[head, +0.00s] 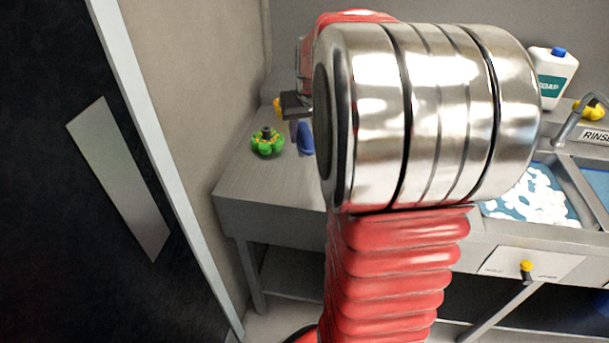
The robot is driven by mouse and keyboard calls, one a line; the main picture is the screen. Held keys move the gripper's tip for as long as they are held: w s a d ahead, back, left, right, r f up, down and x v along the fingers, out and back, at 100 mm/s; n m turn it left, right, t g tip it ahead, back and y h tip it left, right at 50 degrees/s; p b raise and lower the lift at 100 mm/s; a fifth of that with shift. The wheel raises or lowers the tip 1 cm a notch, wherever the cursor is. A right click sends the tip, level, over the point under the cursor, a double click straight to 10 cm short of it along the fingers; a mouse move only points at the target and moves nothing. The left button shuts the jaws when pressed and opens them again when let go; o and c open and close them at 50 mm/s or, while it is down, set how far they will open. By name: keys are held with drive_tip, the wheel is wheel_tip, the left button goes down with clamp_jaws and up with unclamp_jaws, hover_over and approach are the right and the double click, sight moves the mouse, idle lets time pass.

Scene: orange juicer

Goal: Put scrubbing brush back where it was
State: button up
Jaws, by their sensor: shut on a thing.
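My gripper (293,104) shows as a dark jaw above the left end of the steel counter. It is shut, with a blue item (306,140), which looks like the scrubbing brush, just below it. My arm hides most of the brush and part of the gripper. I cannot see how the brush sits in the jaws or whether it touches the counter.
A sink (588,190) with foamy blue water is at right. A white bottle (553,78) stands behind it. A wall and a dark door are at left.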

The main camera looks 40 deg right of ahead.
drive_tip(key=shift+s+d, duration=0.15)
drive_tip(key=shift+d, duration=0.15)
drive_tip(key=shift+s+f, duration=0.1)
drive_tip(key=shift+f, duration=0.45)
drive_tip(key=shift+d+f, duration=0.1)
drive_tip(key=shift+f, duration=2.5)
drive_tip(key=shift+f, duration=1.85)
drive_tip(key=o, duration=1)
drive_tip(key=shift+f, duration=0.1)
